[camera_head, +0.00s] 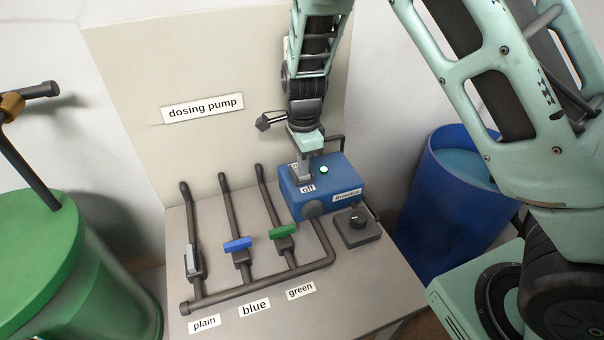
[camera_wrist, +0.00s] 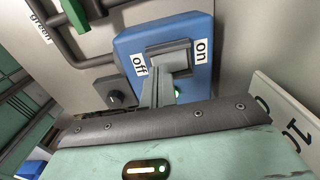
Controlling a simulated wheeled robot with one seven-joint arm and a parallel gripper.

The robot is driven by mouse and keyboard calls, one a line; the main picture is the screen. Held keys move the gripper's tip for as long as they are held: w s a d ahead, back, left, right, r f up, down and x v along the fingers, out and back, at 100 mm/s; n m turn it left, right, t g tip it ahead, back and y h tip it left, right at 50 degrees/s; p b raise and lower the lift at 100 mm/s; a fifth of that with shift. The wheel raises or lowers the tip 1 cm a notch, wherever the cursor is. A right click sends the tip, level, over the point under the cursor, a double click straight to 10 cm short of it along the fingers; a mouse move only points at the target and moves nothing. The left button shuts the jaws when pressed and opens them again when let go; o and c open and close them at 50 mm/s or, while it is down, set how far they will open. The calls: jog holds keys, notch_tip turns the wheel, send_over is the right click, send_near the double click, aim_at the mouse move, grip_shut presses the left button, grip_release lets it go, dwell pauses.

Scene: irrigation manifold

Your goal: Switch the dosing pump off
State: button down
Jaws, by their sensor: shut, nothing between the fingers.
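The dosing pump is a blue box (camera_head: 338,181) at the back right of the bench, and it also fills the upper middle of the wrist view (camera_wrist: 128,46). A small green light (camera_head: 324,170) glows on its top. A grey switch (camera_wrist: 168,50) sits between the "off" label (camera_wrist: 139,64) and the "on" label (camera_wrist: 201,51). My gripper (camera_head: 302,178) points down over the switch, its fingers shut and empty. In the wrist view the fingers (camera_wrist: 160,88) are at the switch, close to the "off" side, and partly hide it. I cannot tell whether they touch it.
A grey box with a black knob (camera_head: 357,222) stands in front of the pump. Pipes with grey (camera_head: 192,261), blue (camera_head: 238,244) and green (camera_head: 283,231) valve handles lie left of it. A green barrel (camera_head: 60,265) stands at left, a blue barrel (camera_head: 425,210) at right.

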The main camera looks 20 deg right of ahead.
jog(key=shift+f+b, duration=0.3)
jog(key=shift+f, duration=0.2)
jog(key=shift+r, duration=0.1)
notch_tip(320, 180, up, 7)
jog(key=p, duration=0.7)
dwell(0.7)
